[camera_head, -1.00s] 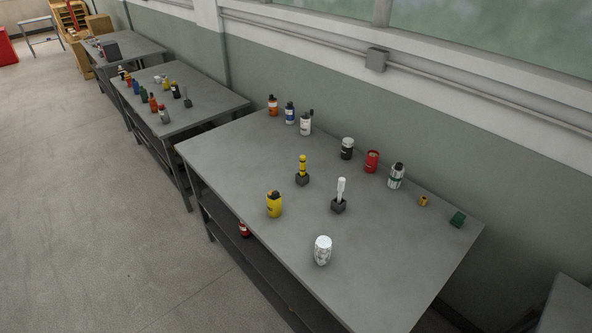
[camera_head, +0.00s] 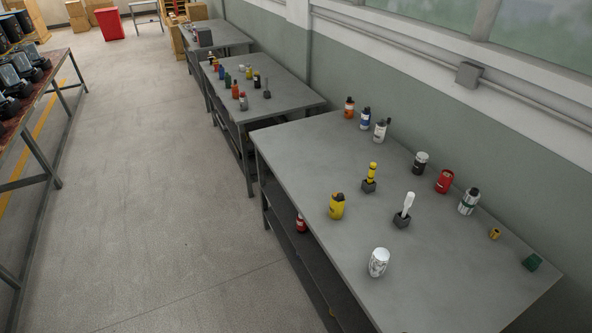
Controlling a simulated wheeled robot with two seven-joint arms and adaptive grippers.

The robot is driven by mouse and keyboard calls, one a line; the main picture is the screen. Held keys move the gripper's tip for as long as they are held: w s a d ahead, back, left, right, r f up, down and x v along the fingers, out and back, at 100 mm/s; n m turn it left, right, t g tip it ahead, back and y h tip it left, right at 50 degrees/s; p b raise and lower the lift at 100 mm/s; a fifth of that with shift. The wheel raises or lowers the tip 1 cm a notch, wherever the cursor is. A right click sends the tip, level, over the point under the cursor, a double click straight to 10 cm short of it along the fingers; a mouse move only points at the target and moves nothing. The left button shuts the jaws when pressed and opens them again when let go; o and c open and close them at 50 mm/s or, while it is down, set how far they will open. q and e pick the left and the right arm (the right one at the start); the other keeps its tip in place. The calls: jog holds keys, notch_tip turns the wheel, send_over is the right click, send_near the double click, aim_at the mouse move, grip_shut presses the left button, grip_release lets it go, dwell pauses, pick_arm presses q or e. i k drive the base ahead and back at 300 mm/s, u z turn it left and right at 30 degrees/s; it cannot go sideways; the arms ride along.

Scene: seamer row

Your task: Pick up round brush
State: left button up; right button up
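Two brush-like things with upright handles stand on the nearest grey table (camera_head: 305,160). One has a yellow handle (camera_head: 372,170) on a dark blocky base, and the other has a white handle (camera_head: 407,205) on a similar dark base. A thin dark upright thing (camera_head: 267,91) stands on the second table (camera_head: 290,95). I cannot tell which of these, if any, is the round brush. Neither of my grippers is in view.
A yellow container (camera_head: 337,207) and a silver can (camera_head: 379,262) stand near the front edge. The floor (camera_head: 150,180) left of the tables is clear.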

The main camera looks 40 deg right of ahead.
aim_at(372, 168)
jog(key=u, duration=0.55)
jog(key=i, duration=2.4)
jog(key=z, duration=3.15)
